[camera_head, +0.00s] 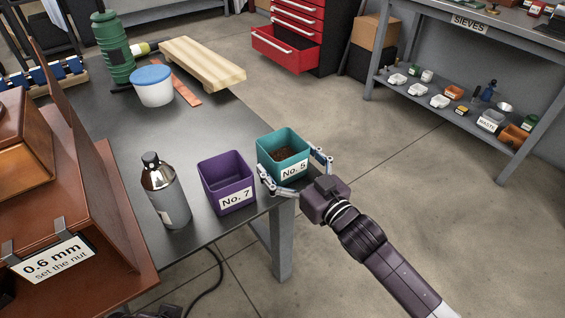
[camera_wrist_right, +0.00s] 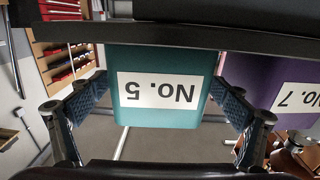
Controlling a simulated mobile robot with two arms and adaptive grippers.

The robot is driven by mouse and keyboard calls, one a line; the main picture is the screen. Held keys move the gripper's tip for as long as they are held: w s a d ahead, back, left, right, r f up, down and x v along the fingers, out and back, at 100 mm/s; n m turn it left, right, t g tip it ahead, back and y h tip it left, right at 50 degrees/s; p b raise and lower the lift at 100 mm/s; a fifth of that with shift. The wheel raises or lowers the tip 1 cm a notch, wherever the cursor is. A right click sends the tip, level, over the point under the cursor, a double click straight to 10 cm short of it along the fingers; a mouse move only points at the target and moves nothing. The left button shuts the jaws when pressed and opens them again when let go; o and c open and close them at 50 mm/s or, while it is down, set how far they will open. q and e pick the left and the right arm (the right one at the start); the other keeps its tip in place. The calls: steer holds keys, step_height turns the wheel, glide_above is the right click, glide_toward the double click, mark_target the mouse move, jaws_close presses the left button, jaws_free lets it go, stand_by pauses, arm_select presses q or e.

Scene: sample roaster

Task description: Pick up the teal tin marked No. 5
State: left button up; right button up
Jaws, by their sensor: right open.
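The teal tin marked No. 5 (camera_head: 283,142) stands upright at the table's right edge, with brown contents inside. My right gripper (camera_head: 292,175) is open, with one finger on each side of the tin. In the right wrist view the tin (camera_wrist_right: 160,90) appears upside down between the two open fingers (camera_wrist_right: 160,112); small gaps seem to show beside it. Its label faces the gripper. My left gripper is in neither view.
A purple tin marked No. 7 (camera_head: 228,183) stands close to the left of the teal tin. A metal bottle (camera_head: 164,192) is left of that. A white tub with blue lid (camera_head: 153,86) and a wooden board (camera_head: 202,62) lie farther back. Open floor lies to the right.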

steer(key=shift+x, duration=0.95)
steer(key=shift+d, duration=0.1)
steer(key=c, duration=1.3)
